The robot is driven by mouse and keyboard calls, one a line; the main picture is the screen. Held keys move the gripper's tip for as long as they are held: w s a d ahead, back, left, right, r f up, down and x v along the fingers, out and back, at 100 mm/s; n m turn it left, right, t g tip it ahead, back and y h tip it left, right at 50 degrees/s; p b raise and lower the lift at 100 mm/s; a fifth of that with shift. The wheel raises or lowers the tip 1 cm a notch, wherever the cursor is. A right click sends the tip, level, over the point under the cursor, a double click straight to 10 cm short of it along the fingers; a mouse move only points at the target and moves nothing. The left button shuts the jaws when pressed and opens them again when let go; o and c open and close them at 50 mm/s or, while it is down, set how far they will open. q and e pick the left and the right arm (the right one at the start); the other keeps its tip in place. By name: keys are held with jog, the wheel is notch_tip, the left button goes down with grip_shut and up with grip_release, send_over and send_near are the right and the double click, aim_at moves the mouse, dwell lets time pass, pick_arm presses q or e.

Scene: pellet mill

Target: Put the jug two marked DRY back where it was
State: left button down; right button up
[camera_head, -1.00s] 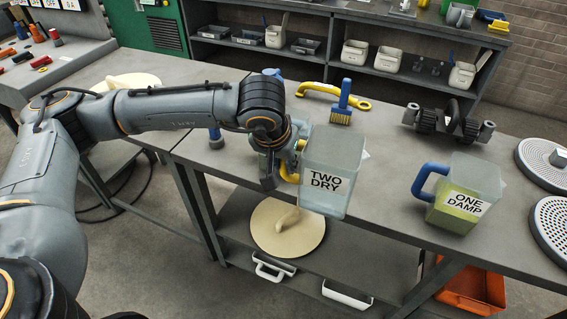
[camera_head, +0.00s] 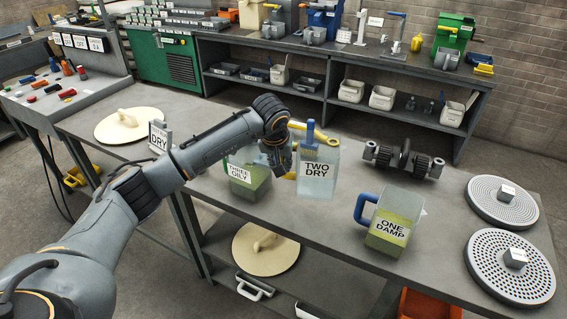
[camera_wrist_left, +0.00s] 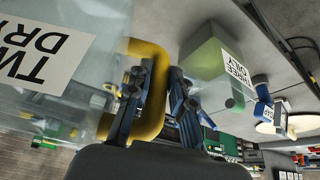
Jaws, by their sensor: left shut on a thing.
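The jug marked TWO DRY (camera_head: 318,178) is clear and pale, upright in the head view, between the other two jugs. My left gripper (camera_head: 284,168) is at its left side. In the left wrist view, my left fingers (camera_wrist_left: 155,85) are shut on its yellow handle (camera_wrist_left: 150,115), and the jug's label fills the upper left. I cannot tell whether its base touches the bench. The jug marked THREE OILY (camera_head: 248,190) stands close on the left, partly behind my gripper. The jug marked ONE DAMP (camera_head: 392,225) stands to the right. My right gripper is not in view.
The grey bench (camera_head: 335,225) has bare room in front of the jugs. A blue brush (camera_head: 311,134) is just behind the held jug. A roller pair (camera_head: 405,160) lies behind ONE DAMP. Perforated discs (camera_head: 510,268) lie right.

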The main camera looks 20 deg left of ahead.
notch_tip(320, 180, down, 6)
jog(key=b, duration=0.5)
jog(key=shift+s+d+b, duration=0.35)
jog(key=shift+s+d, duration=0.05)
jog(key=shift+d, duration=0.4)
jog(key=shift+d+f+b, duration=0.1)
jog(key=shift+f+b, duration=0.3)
jog(key=shift+b, duration=0.1)
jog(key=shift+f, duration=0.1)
dwell(0.3)
